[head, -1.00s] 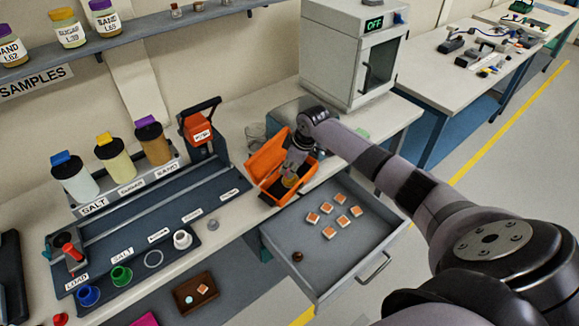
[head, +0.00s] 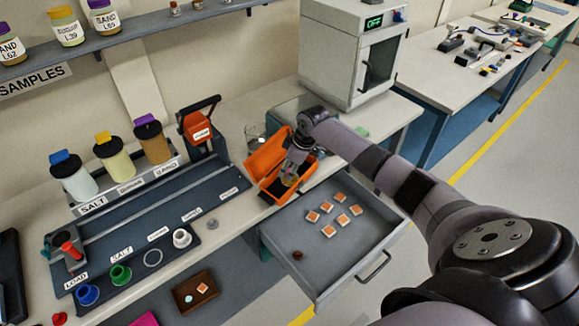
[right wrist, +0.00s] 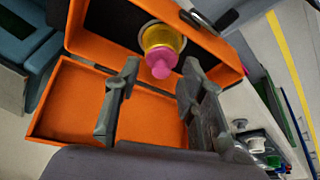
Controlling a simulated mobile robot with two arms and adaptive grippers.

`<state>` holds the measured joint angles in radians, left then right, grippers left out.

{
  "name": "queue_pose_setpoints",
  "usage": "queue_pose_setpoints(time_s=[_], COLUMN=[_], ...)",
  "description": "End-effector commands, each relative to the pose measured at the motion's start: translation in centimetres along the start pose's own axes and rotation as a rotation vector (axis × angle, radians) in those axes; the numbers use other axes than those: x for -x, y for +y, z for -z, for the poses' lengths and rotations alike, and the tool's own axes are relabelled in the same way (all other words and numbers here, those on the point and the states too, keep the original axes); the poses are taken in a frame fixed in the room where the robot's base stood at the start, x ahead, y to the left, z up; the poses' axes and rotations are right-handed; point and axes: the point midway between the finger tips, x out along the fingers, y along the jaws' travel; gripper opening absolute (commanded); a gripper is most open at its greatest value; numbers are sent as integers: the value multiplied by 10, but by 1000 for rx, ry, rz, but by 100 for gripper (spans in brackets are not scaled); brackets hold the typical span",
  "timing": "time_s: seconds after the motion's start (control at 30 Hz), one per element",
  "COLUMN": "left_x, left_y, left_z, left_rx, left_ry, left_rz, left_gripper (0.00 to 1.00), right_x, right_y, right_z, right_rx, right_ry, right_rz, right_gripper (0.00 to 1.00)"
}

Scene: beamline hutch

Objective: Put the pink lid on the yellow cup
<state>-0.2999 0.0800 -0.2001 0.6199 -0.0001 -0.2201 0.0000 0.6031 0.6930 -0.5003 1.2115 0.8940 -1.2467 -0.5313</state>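The yellow cup (right wrist: 160,36) stands in the open orange case, and a little of it shows in the head view (head: 288,181). The pink lid (right wrist: 161,64) is at the cup's mouth with its knob toward my wrist camera; it looks seated on the cup, but I cannot tell whether it is fully down. My right gripper (right wrist: 161,72) is over the case, its two fingers spread on either side of the knob with gaps between, holding nothing. In the head view the right gripper (head: 291,168) hides most of the lid. My left gripper is not in view.
The orange case (head: 262,160) has raised walls around the cup. An open grey drawer (head: 345,242) with several small tiles juts out below it. A dispenser with a red-orange top (head: 198,125) and a glass beaker (head: 254,137) stand to the left, an oven (head: 340,50) behind.

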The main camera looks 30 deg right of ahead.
Motion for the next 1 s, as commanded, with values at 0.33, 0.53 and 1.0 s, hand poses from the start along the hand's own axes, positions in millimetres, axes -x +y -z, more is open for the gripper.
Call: queue_pose_setpoints(time_s=[0.33,0.53,1.0], left_x=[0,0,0], left_y=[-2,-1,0], left_z=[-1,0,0], left_rx=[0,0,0], left_ry=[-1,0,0], left_rz=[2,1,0], left_gripper=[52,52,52], right_x=[8,45,117], right_y=[1,1,0], right_z=[0,0,0], right_rx=[0,3,0], right_ry=[0,1,-1], right_rz=[-1,-3,-1], right_gripper=[37,37,37])
